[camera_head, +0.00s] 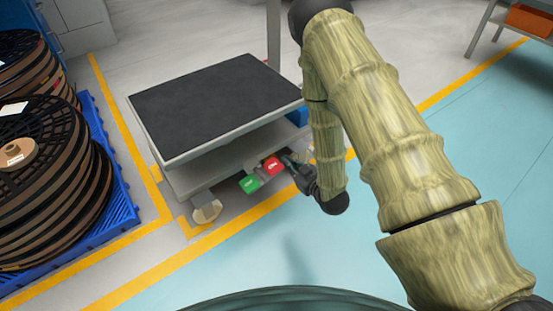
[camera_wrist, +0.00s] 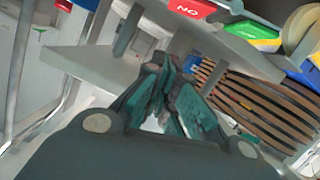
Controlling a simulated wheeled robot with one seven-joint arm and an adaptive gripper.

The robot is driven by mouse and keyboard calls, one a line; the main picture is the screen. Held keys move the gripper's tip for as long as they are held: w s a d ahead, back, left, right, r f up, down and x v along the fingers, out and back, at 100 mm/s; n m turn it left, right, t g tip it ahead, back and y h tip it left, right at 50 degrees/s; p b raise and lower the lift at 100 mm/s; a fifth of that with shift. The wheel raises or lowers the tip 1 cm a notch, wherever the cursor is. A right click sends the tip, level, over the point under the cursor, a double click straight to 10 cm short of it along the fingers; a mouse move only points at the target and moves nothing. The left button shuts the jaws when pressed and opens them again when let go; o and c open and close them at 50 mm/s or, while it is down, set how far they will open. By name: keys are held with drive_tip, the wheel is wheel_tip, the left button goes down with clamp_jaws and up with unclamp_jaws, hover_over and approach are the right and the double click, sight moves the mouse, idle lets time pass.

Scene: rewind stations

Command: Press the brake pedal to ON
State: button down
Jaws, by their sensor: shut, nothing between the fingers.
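The brake pedal shows in the head view as a red ON pad (camera_head: 273,167) beside a green pad (camera_head: 250,184), low at the near edge of a wheeled cart (camera_head: 178,157). In the wrist view, the red ON pad (camera_wrist: 190,8) and the green pad (camera_wrist: 252,37) show at the top. My gripper (camera_head: 287,160) is shut and empty, just right of the red pad. In the wrist view, its fingers (camera_wrist: 168,72) point below the red pad in the picture. I cannot tell whether they touch the pedal. The pedal's tilt is unclear.
Stacked brown reels (camera_head: 45,190) stand on a blue pallet (camera_head: 122,205) left of the cart. A cart wheel (camera_head: 206,211) is at the near left corner. A shelf with an orange bin (camera_head: 530,20) is at the far right. The floor in front is clear.

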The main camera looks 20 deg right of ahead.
drive_tip(key=b, duration=0.5)
hover_over(276, 163)
drive_tip(key=s, duration=0.1)
drive_tip(key=f, duration=0.2)
drive_tip(key=shift+a+f, duration=0.35)
drive_tip(key=f, duration=0.1)
drive_tip(key=b, duration=0.1)
drive_tip(key=f, duration=0.1)
drive_tip(key=shift+w+d+f+b, duration=0.25)
drive_tip(key=shift+w+f+b, duration=0.05)
drive_tip(key=shift+d+f+b, duration=0.1)
drive_tip(key=shift+f+b, duration=0.25)
drive_tip(key=shift+f, duration=0.2)
drive_tip(key=shift+w+p, duration=0.15)
drive_tip(key=shift+p, duration=0.15)
